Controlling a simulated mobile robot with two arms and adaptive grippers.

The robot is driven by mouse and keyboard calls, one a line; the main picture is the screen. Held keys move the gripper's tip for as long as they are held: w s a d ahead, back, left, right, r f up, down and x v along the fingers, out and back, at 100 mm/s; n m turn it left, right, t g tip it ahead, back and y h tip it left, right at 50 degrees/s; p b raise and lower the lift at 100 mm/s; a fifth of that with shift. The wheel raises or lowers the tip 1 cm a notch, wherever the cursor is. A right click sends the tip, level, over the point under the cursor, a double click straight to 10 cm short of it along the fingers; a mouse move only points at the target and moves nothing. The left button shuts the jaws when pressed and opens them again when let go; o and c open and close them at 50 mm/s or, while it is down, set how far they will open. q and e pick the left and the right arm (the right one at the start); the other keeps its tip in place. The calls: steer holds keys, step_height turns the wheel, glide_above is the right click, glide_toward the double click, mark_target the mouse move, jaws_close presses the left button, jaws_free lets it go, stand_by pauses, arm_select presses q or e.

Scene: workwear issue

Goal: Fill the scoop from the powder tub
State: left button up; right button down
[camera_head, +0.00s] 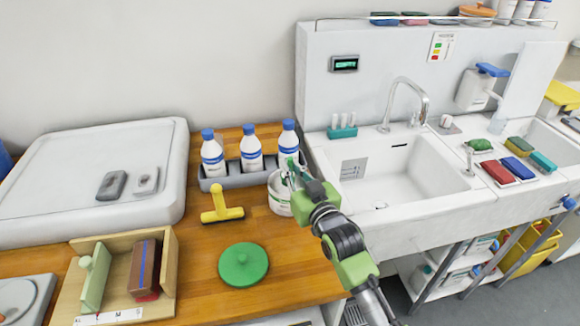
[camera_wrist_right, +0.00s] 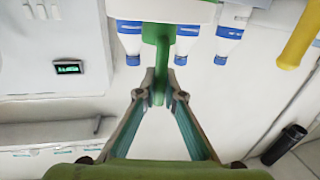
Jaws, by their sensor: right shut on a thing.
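The white powder tub (camera_head: 279,207) stands open on the wooden counter, just left of the sink. My right gripper (camera_head: 292,172) is over its rim on the right side and hides much of its mouth. In the wrist view its fingers (camera_wrist_right: 159,90) are shut on a green handle (camera_wrist_right: 158,62), which I take as the scoop's. The round green lid (camera_head: 243,265) lies flat on the counter in front of the tub. My left gripper is not in view.
Several blue-capped bottles (camera_head: 251,150) stand in a grey rack (camera_head: 232,177) behind the tub. A yellow squeegee-like tool (camera_head: 221,206) lies to its left. The sink (camera_head: 400,185) is to the right. Clear counter surrounds the lid.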

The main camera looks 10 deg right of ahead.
steer(key=shift+r+p, duration=2.05)
steer(key=shift+r, duration=0.4)
steer(key=shift+f, duration=0.15)
